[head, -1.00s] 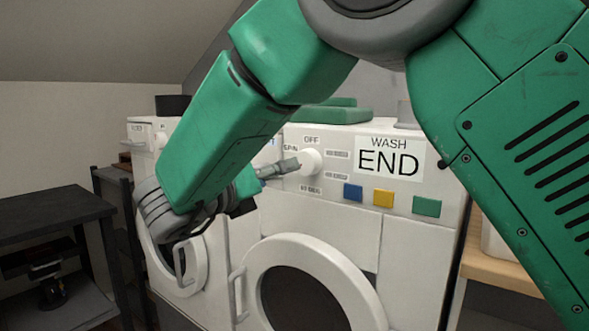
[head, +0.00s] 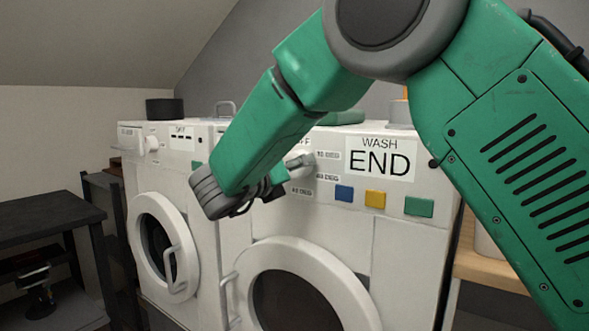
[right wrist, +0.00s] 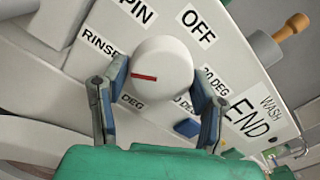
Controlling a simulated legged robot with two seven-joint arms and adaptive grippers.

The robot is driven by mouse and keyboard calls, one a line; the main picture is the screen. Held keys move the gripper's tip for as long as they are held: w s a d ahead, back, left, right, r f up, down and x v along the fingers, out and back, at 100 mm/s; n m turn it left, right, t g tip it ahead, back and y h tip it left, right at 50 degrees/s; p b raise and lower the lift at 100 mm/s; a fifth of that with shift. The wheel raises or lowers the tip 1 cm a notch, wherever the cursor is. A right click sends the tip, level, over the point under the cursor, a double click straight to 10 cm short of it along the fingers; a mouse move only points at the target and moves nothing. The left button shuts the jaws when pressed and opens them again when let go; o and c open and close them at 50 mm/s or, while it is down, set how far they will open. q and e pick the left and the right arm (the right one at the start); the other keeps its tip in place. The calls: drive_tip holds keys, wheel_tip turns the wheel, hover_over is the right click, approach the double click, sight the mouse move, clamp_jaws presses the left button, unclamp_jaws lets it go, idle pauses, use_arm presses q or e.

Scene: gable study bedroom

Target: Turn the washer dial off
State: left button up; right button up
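The washer (head: 400,225) is the white machine on the right, with a display reading WASH END. Its round white dial (head: 301,152) is partly hidden by my right gripper (head: 290,168) in the head view. In the right wrist view, the dial (right wrist: 168,62) sits between the two fingertips of my right gripper (right wrist: 158,82). The fingers are wide apart, one on each side; I cannot tell whether they touch it. The dial's red mark points left in that view, on the RINSE side, away from the OFF label (right wrist: 198,27) at upper right. My left gripper is not in view.
Blue, yellow and green buttons (head: 376,199) sit right of the dial. A second white machine (head: 135,185) stands left. A dark table (head: 45,215) is at far left, and a wooden shelf (head: 490,268) is at right.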

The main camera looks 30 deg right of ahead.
drive_tip(key=c, duration=0.5)
drive_tip(key=shift+a, duration=0.1)
